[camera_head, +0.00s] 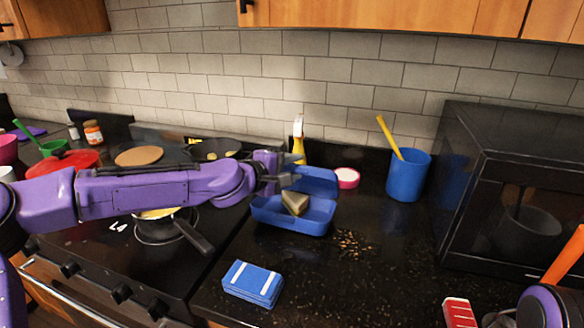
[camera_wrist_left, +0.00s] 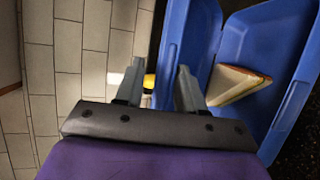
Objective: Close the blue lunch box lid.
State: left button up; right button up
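The blue lunch box (camera_head: 312,222) stands on the dark counter with its lid (camera_head: 318,182) raised at the back. A sandwich wedge (camera_head: 295,202) lies inside; it also shows in the left wrist view (camera_wrist_left: 235,84). My left gripper (camera_head: 284,181) is at the lid's left side. In the left wrist view its two fingers (camera_wrist_left: 158,88) are apart, with one overlapping the raised lid (camera_wrist_left: 200,30); I cannot tell whether it touches. Purple parts of my right arm show at the lower right, but its fingers are not clear.
A blue cup (camera_head: 408,178) with a yellow utensil and a black microwave (camera_head: 510,190) stand to the right. A pink-rimmed container (camera_head: 347,178) and a yellow bottle (camera_head: 298,145) are behind the box. A blue box (camera_head: 252,283) lies in front.

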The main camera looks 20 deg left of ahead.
pick_arm(q)
jog(key=shift+s+a+r, duration=0.25)
jog(key=shift+s, duration=0.1)
jog(key=p+v, duration=0.2)
jog(key=v, duration=0.7)
jog(key=shift+s, duration=0.25)
jog(key=shift+a, duration=0.1)
